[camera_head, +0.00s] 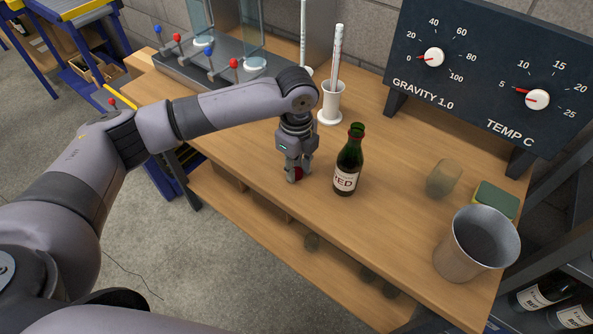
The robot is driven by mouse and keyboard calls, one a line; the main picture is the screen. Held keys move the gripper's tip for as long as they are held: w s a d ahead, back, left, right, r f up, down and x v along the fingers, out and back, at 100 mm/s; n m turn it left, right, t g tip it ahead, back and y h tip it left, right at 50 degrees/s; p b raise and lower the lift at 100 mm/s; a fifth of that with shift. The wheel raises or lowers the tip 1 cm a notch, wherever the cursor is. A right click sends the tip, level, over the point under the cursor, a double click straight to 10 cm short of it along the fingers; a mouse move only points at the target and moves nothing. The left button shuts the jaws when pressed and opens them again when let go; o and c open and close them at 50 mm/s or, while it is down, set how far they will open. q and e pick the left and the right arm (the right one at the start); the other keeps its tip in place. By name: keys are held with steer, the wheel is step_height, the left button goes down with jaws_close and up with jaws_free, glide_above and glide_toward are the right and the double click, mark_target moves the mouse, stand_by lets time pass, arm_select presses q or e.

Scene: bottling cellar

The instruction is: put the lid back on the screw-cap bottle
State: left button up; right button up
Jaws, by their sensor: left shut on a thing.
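The screw-cap bottle (347,164) is dark green with a white label reading RED. It stands upright on the wooden bench (400,228), and its mouth looks open, with no lid on it. My left gripper (296,176) points down just left of the bottle, apart from it, near the bench's front edge. It is shut on a small red lid (298,173), low at the bench top. The fingers hide part of the lid. I cannot tell whether the lid touches the wood. My right gripper is not in view.
A metal bucket (462,254), a glass (443,179) and a green-yellow sponge (496,200) stand to the right. A white holder (331,103) with a tall tube is behind the gripper. A dial panel (470,85) stands at the back. Bench around the bottle is clear.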

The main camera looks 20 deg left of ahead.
arm_select(q)
step_height(320, 180, up, 20)
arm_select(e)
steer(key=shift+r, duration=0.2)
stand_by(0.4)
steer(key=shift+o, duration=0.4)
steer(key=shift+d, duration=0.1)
